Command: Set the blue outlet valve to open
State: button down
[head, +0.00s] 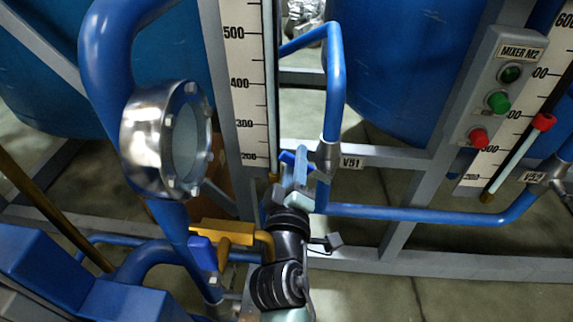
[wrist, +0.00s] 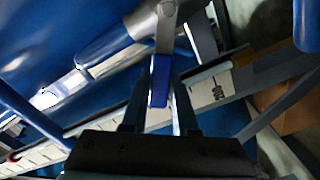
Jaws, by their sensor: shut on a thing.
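The metal valve body (head: 327,154) sits on a blue pipe beside a tag that reads V51, right of centre in the head view. It also shows at the top of the wrist view (wrist: 168,14). Its handle has a blue grip (wrist: 159,88), which lies between my gripper's two dark fingers in the wrist view. My gripper (head: 293,168) reaches up to the valve from below in the head view and is shut on the blue handle. In the head view the gripper and arm partly hide the handle, so its exact angle is hard to tell.
A tall scale (head: 243,80) stands just left of the valve. A flanged sight glass (head: 167,138) is farther left. A yellow fitting (head: 222,232) is close to my arm at lower left. A button box labelled MIXER M2 (head: 506,88) is at right. Blue pipes and grey frame bars surround the valve.

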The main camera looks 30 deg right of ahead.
aim_at(310, 165)
jog(key=m, duration=0.1)
jog(key=d+r+m, duration=0.1)
jog(key=m, duration=0.1)
jog(key=shift+s+r, duration=0.25)
jog(key=shift+s, duration=0.1)
jog(key=m, duration=0.1)
jog(key=d+r+m+p, duration=0.1)
jog(key=shift+s+d+m, duration=0.1)
jog(key=shift+s+m, duration=0.2)
jog(key=shift+s, duration=0.1)
jog(key=m, duration=0.1)
jog(key=d+m, duration=0.1)
jog(key=shift+s+d+r+m, duration=0.1)
jog(key=shift+s+r+m, duration=0.2)
jog(key=shift+s, duration=0.1)
jog(key=shift+s+d+r+m+p, duration=0.1)
jog(key=shift+s+d+m+p, duration=0.2)
jog(key=shift+m, duration=0.35)
jog(key=shift+s+d+m+p, duration=0.1)
jog(key=shift+s+d+m, duration=0.1)
jog(key=shift+d+m, duration=0.35)
jog(key=shift+a, duration=0.1)
jog(key=c, duration=0.7)
grip_release()
jog(key=v, duration=1.3)
